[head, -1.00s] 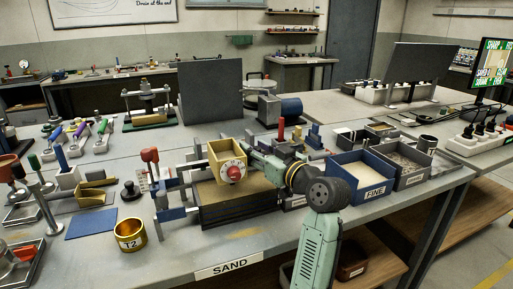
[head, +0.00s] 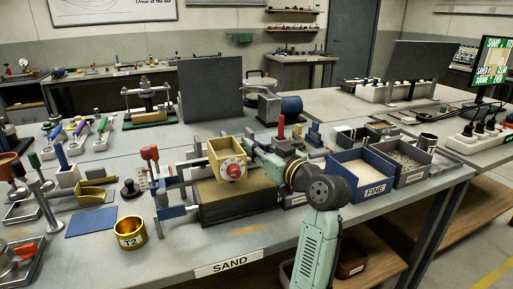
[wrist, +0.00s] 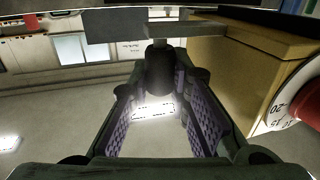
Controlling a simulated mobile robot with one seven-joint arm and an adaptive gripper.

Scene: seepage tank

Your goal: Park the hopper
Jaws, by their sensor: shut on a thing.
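The hopper (head: 226,150) is a yellow open-topped box with a white numbered dial and a red knob (head: 233,170) on its front. It sits over the dark sand tank (head: 240,214), by grey rails at its left; I cannot tell whether it rests on them. My gripper (head: 253,147) is at the hopper's right side, partly hidden by my arm. The hopper wall (wrist: 235,75) and red knob (wrist: 302,92) show at right there.
A blue FINE bin (head: 358,180) and a grey bin (head: 407,168) stand right of my arm. A gold T2 cup (head: 130,233), a blue mat (head: 91,222) and red-topped posts (head: 150,155) are at left. The bench front has a SAND label (head: 228,265).

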